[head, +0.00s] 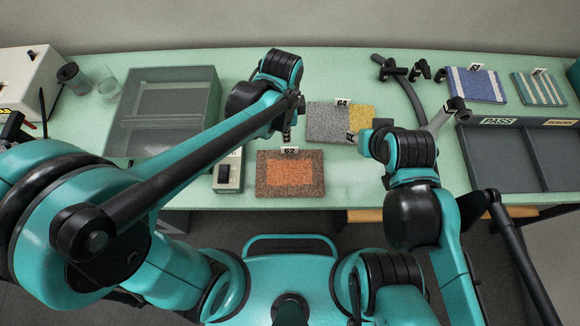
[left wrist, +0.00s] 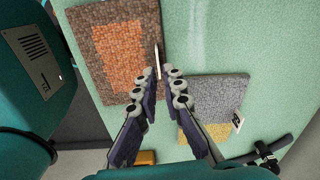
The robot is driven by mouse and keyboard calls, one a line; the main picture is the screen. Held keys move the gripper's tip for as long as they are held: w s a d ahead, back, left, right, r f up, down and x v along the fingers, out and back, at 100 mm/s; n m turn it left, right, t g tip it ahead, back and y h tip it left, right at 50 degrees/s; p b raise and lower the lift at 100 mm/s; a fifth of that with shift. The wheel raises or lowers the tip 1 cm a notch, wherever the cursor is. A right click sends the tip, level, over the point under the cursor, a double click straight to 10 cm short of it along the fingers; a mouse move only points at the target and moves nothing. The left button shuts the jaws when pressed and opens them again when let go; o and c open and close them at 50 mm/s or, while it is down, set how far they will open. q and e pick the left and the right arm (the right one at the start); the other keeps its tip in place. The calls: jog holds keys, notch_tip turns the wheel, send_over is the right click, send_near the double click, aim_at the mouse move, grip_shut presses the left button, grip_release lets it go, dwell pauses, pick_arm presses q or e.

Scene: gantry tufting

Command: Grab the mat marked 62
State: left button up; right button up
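The mat marked 62 (head: 290,178) lies flat near the front edge of the table, brown-grey with an orange middle. Its small white tag "62" stands at its back edge. My left gripper (head: 287,136) is just behind that tag, above the table. In the left wrist view the mat (left wrist: 112,45) is at upper left. The left fingers (left wrist: 160,76) are apart with nothing between them, and the tag's thin edge shows just beyond their tips. My right gripper (head: 356,137) is over the front right of the mat marked 64; whether its fingers are apart is unclear.
The grey and yellow mat marked 64 (head: 326,122) lies behind mat 62. A switch box (head: 228,172) stands close to its left, and a clear bin (head: 165,110) farther left. A PASS/REWORK tray (head: 500,160) and two more mats are at right.

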aim_at(290, 148)
pick_arm(q)
jog(key=shift+d+f+m, duration=0.6)
jog(key=shift+d+f, duration=0.05)
notch_tip(290, 148, down, 7)
jog(key=b, duration=0.3)
jog(key=shift+a+f, duration=0.15)
grip_shut()
